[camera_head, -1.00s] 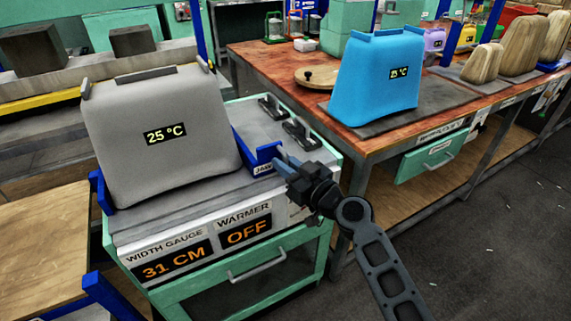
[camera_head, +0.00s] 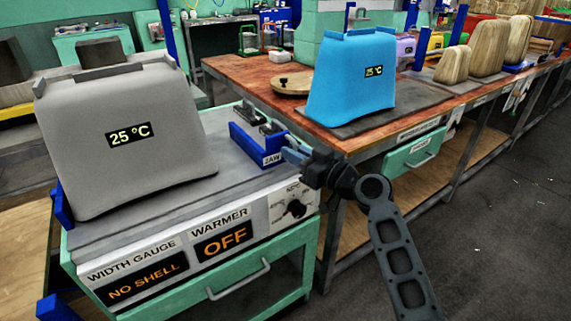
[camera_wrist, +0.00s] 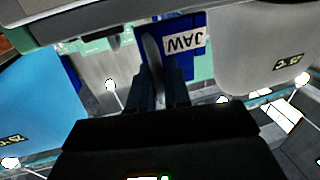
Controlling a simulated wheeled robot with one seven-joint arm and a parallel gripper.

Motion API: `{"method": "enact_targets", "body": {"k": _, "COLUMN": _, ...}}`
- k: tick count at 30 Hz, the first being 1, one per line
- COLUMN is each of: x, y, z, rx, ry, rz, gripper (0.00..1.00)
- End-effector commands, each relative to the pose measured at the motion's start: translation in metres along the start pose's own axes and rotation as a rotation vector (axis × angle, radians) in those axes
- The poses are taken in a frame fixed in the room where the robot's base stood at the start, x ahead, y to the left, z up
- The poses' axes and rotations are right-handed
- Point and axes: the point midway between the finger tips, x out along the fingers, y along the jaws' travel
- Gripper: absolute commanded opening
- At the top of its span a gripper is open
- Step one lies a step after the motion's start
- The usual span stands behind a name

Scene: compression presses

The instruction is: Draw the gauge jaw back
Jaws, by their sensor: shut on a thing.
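The blue gauge jaw (camera_head: 258,146), with a white JAW label, stands on the grey top of the width gauge bench (camera_head: 180,202). A clear gap separates it from the grey shell (camera_head: 128,140), which reads 25 °C. My gripper (camera_head: 292,152) is at the jaw's right end, shut on it. In the wrist view the jaw (camera_wrist: 154,46) shows upside down, with my fingers (camera_wrist: 160,88) at its edge; the exact grip is partly hidden. The gauge display (camera_head: 148,280) reads NO SHELL, and the warmer display (camera_head: 224,242) reads OFF.
A blue shell (camera_head: 345,85) reading 25 °C stands on a dark mat on the wooden bench (camera_head: 262,72) to the right. A control knob (camera_head: 296,208) is on the gauge's front panel, below my gripper. Dark clamps (camera_head: 248,114) sit behind the jaw. Floor on the right is clear.

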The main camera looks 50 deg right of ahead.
Motion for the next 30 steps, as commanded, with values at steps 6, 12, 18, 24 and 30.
{"method": "enact_targets", "body": {"k": 6, "x": -0.002, "y": 0.006, "z": -0.001, "rx": -0.002, "ry": 0.001, "rz": 0.012, "gripper": 0.00}}
{"method": "enact_targets", "body": {"k": 12, "x": -0.002, "y": 0.006, "z": -0.001, "rx": -0.002, "ry": 0.001, "rz": 0.014, "gripper": 0.29}}
{"method": "enact_targets", "body": {"k": 18, "x": -0.002, "y": 0.005, "z": -0.001, "rx": -0.001, "ry": 0.000, "rz": 0.011, "gripper": 0.32}}
{"method": "enact_targets", "body": {"k": 24, "x": -0.011, "y": 0.005, "z": 0.001, "rx": -0.001, "ry": -0.001, "rz": 0.010, "gripper": 0.32}}
{"method": "enact_targets", "body": {"k": 30, "x": -0.043, "y": 0.005, "z": 0.002, "rx": -0.001, "ry": -0.001, "rz": 0.012, "gripper": 0.32}}
